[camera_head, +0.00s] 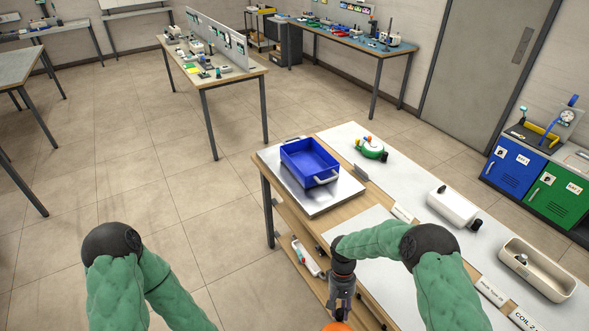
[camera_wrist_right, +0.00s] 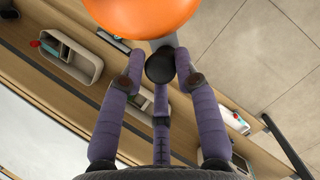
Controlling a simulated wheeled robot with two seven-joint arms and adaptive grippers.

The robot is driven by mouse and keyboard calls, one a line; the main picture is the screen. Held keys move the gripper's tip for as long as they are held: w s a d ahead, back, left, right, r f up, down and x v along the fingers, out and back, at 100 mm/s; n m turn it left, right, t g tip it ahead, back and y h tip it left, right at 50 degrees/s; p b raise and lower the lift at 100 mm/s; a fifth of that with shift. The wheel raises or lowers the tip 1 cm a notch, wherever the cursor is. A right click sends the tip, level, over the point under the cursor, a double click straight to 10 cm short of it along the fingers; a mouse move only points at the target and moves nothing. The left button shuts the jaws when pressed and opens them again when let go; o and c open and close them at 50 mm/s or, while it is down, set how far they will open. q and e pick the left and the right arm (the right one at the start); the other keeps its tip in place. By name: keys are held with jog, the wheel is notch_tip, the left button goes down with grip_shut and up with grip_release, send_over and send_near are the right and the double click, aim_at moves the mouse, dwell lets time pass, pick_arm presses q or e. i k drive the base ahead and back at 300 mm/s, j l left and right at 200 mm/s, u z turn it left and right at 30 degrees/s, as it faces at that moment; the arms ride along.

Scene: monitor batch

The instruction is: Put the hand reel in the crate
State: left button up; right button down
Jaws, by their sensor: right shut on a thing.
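The blue crate (camera_head: 296,170) stands upright on a pale metal plate at the far left end of the workbench, and its visible inside looks empty. My right gripper (camera_head: 341,307) is near the bottom of the head view, at the bench's long near edge, well short of the crate. In the right wrist view my gripper (camera_wrist_right: 160,66) is shut on the black knob and grey handle of an orange hand reel (camera_wrist_right: 190,18). Only a small piece of the orange reel (camera_head: 337,326) shows in the head view. My left gripper is outside the picture.
A green reel-like item (camera_head: 370,148) sits behind the crate's right side. A white container (camera_head: 452,207) and a cream tray (camera_head: 537,268) stand further right. A lower shelf (camera_head: 296,237) under the bench holds items.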

aim_at(308, 171)
jog(key=i+j, duration=1.3)
jog(key=j, duration=0.2)
jog(key=i+j+z, duration=0.1)
jog(key=i+j, duration=0.15)
jog(key=i+j+z, duration=0.1)
jog(key=i+j, duration=0.2)
jog(key=j, duration=0.2)
jog(key=i+j, duration=0.2)
jog(key=j, duration=0.15)
jog(key=i+j+z, duration=0.15)
jog(key=j, duration=0.25)
jog(key=i, duration=0.1)
